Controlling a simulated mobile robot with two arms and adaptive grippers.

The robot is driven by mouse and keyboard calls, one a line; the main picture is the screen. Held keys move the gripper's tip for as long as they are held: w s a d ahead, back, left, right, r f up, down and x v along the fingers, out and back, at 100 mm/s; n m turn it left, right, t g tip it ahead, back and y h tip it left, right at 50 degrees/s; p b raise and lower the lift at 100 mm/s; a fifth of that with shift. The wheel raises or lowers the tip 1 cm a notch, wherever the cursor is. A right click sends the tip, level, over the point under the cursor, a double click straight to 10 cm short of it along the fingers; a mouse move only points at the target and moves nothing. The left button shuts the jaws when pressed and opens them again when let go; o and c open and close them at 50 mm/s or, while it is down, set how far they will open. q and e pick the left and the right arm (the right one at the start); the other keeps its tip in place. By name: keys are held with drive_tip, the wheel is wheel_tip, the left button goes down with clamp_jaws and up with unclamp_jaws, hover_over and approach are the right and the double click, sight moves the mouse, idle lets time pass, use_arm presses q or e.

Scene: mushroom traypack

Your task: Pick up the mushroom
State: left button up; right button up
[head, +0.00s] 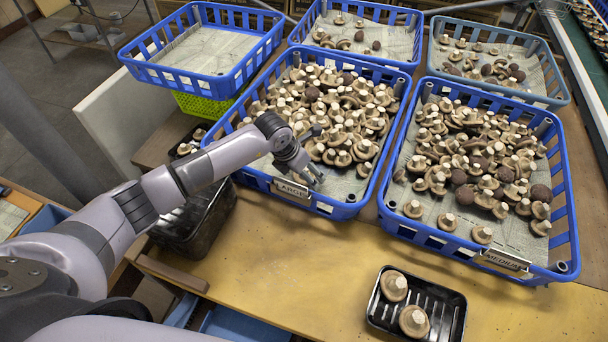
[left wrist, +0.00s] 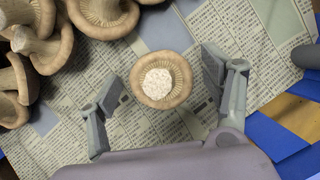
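Several other mushrooms (left wrist: 100,14) crowd the upper left of the wrist view. My right gripper is not in view.
The blue crate labelled MEDIUM (head: 456,246) stands to the right, full of mushrooms. A black tray (head: 447,305) with two mushrooms sits on the yellow table (head: 290,265) in front. More crates stand behind, including a blue one (head: 160,75) at upper left. The crate walls surround the gripper.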

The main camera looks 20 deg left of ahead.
use_arm(q)
drive_tip(key=c, duration=0.7)
